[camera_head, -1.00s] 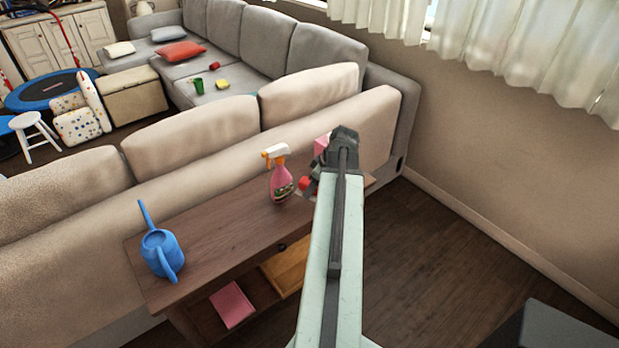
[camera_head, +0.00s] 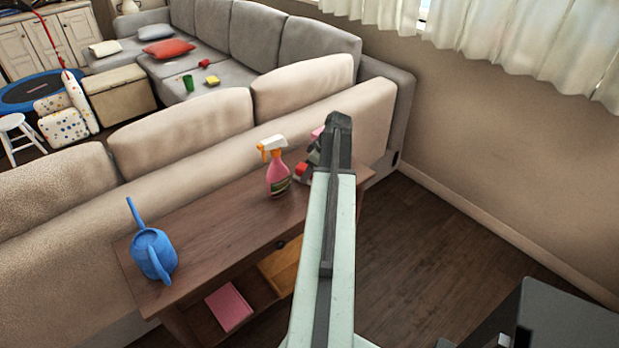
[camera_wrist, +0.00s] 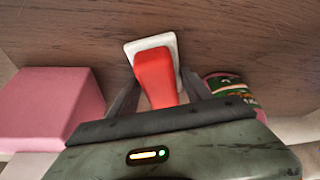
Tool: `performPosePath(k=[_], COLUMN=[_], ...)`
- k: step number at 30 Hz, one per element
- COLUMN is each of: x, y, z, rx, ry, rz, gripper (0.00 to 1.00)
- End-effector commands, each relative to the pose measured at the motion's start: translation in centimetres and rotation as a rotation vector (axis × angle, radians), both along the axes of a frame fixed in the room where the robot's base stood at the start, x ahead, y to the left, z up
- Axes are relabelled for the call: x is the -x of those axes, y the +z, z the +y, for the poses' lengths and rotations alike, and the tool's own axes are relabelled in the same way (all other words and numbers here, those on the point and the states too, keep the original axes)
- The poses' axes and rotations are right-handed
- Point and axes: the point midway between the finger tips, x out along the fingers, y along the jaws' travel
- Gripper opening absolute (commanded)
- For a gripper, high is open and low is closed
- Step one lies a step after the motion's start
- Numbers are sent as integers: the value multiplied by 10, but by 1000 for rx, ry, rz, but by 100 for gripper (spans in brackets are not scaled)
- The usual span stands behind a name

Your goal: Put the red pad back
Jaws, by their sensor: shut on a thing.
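In the wrist view, a red block-like piece with a white base (camera_wrist: 155,75) sits between my two fingers; I take it to be the red pad. My gripper (camera_wrist: 158,90) is shut on it. The wood of the console table (camera_head: 215,235) fills the view behind it, and I cannot tell whether the white base touches it. In the head view my arm hides most of the gripper (camera_head: 312,158), and only a bit of red (camera_head: 301,170) shows, over the table's right end beside the spray bottle (camera_head: 277,175).
A pink block (camera_wrist: 50,105) is left of my gripper in the wrist view. The spray bottle's pink body (camera_wrist: 228,88) is close on the right. A blue watering can (camera_head: 151,252) stands at the table's left end. The beige sofa (camera_head: 210,145) backs the table. The table's middle is clear.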

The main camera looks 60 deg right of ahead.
Motion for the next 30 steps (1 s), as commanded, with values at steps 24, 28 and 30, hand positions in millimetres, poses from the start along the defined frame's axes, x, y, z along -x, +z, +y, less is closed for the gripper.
performPosePath(k=[24, 28, 30], x=[3, 9, 13], y=[3, 18, 31], z=[-3, -3, -3], rx=[0, 0, 0], ry=[-6, -8, -8], rz=[0, 0, 0], gripper=[79, 79, 79])
